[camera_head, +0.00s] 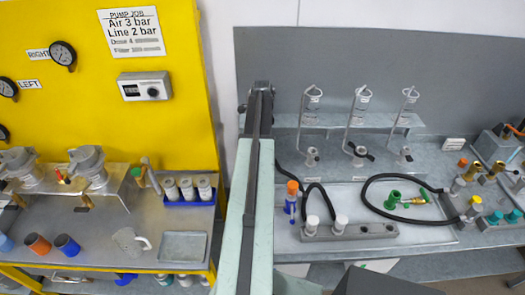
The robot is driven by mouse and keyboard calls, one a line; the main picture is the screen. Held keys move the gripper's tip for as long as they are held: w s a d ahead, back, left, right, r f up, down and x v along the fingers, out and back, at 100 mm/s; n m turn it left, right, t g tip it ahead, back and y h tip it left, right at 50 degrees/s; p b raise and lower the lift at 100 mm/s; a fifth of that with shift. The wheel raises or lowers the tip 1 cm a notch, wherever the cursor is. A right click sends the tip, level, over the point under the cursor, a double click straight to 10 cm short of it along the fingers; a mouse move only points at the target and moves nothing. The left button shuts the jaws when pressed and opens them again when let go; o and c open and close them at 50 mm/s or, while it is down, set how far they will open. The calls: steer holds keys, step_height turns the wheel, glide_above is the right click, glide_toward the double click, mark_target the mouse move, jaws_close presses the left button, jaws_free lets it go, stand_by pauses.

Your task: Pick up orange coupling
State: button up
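A small orange coupling-like piece (292,187) sits on top of a blue upright part at the left end of the right-hand bench, beside black hoses. Orange ends also show on small fittings (462,163) at the right edge of that bench. An orange-fronted cylinder (38,244) lies on the left shelf next to blue ones. I cannot tell for certain which of these is the orange coupling. My gripper's fingers do not show, and nothing is seen held.
A grey manifold block (350,231) with white-capped posts stands right of the blue part. A looped black hose (368,190) and a green fitting (393,199) lie on the bench tray.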

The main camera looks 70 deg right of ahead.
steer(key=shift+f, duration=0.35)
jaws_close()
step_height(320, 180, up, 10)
steer(key=p, duration=1)
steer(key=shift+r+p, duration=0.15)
steer(key=shift+p, duration=0.15)
